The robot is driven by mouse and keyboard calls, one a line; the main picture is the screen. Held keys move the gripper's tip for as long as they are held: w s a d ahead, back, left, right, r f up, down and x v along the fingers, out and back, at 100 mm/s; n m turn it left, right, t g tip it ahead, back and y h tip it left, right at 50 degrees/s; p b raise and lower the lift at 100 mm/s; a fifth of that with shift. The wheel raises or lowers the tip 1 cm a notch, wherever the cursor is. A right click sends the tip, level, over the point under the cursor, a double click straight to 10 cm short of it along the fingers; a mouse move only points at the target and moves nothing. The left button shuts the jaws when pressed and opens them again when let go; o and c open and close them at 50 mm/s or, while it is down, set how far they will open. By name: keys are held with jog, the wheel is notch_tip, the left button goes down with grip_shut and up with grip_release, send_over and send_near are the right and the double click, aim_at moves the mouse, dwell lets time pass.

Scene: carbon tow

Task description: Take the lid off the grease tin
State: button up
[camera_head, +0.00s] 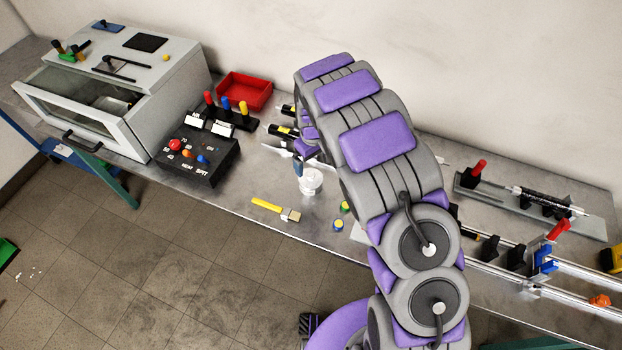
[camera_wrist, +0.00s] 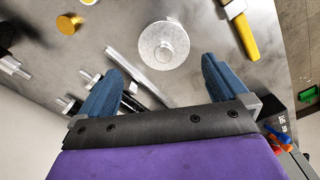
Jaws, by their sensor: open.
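The grease tin (camera_head: 311,183) is a small pale, round tin on the metal bench, left of my arm. In the wrist view its lid (camera_wrist: 163,45) shows from above as a translucent whitish disc with a small knob in the middle. The lid appears to sit on the tin, and the tin's body is mostly hidden beneath it. My gripper (camera_wrist: 158,78) has its two blue fingers spread apart with nothing between them. The tin lies beyond the fingertips, roughly centred between them. In the head view one blue fingertip shows just above the tin.
A yellow-handled brush (camera_head: 268,205) lies left of the tin. Small yellow-topped pots (camera_head: 338,224) stand to its right. A black control box (camera_head: 197,158), a red tray (camera_head: 245,91) and a white oven (camera_head: 110,90) occupy the left bench. Rails (camera_head: 560,265) run along the right.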

aim_at(311, 174)
jog(key=f, duration=0.2)
jog(key=f+b, duration=0.1)
jog(key=f, duration=0.4)
jog(key=shift+a, duration=0.35)
jog(key=shift+c, duration=0.5)
jog(key=c, duration=0.7)
